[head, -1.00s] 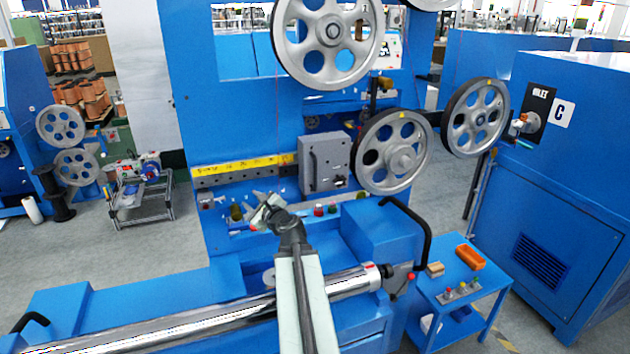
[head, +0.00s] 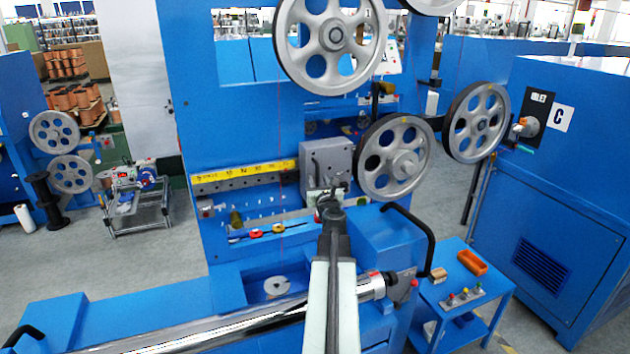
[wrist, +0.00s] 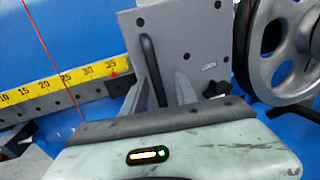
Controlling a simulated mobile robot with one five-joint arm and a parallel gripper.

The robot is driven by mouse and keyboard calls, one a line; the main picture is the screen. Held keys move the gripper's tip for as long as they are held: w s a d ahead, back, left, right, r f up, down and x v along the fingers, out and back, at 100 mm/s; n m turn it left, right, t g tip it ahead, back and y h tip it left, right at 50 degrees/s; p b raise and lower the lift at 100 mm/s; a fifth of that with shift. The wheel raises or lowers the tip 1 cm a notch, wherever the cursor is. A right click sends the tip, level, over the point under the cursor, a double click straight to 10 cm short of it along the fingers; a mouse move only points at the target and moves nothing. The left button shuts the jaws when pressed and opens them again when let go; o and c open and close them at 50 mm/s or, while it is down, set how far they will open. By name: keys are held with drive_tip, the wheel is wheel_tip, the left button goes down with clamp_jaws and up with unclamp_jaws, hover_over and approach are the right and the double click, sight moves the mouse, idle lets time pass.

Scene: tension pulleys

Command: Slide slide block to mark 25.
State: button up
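The slide block (head: 326,158) is a grey box in front of the blue frame, at the right end of the yellow scale (head: 236,178). In the wrist view the block (wrist: 198,32) has a dark upright handle (wrist: 148,52). A red pointer (wrist: 113,73) sits close to the 35 on the scale (wrist: 62,85); mark 25 lies to its left. My gripper (head: 325,192) is in front of the block's lower part. In the wrist view my gripper's fingers (wrist: 165,90) stand apart around the handle's lower end. I cannot tell if they touch it.
A spoked pulley wheel (head: 395,157) is close to the block's right side, and another (head: 330,40) is above it. A thin red wire (wrist: 52,55) hangs in front of the scale. A shiny roller (head: 210,328) lies along the front. A blue side table (head: 462,292) is at the right.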

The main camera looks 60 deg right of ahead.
drive_tip(key=shift+w, duration=0.4)
drive_tip(key=shift+s, duration=0.15)
clamp_jaws()
idle(1.0)
